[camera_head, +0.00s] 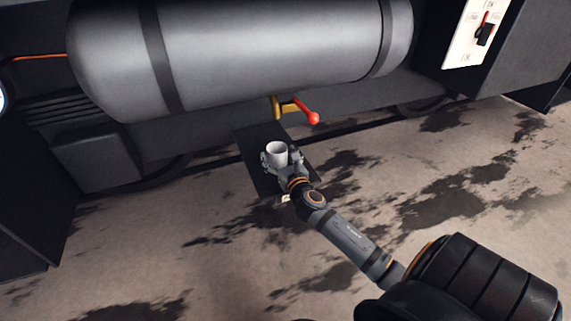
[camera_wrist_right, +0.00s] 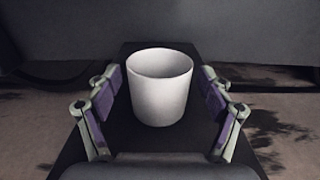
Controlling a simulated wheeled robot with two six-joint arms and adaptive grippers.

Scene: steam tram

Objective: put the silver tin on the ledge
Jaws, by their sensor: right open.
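The silver tin (camera_head: 277,152) is a pale, open-topped cup shape. It stands upright on a narrow dark ledge (camera_head: 252,150) below the big grey tank. In the right wrist view the tin (camera_wrist_right: 160,88) stands between the fingers of my right gripper (camera_wrist_right: 163,105), with a gap on each side. My right gripper (camera_head: 281,160) is open around the tin in the head view. The dark ledge (camera_wrist_right: 122,135) runs under the tin and toward the wrist camera. My left gripper is not in view.
A grey tank (camera_head: 245,48) spans the top of the head view. A yellow valve with a red-tipped lever (camera_head: 313,118) sticks out just above and right of the tin. A switch panel (camera_head: 470,33) is at upper right. The stained floor (camera_head: 450,200) is open on the right.

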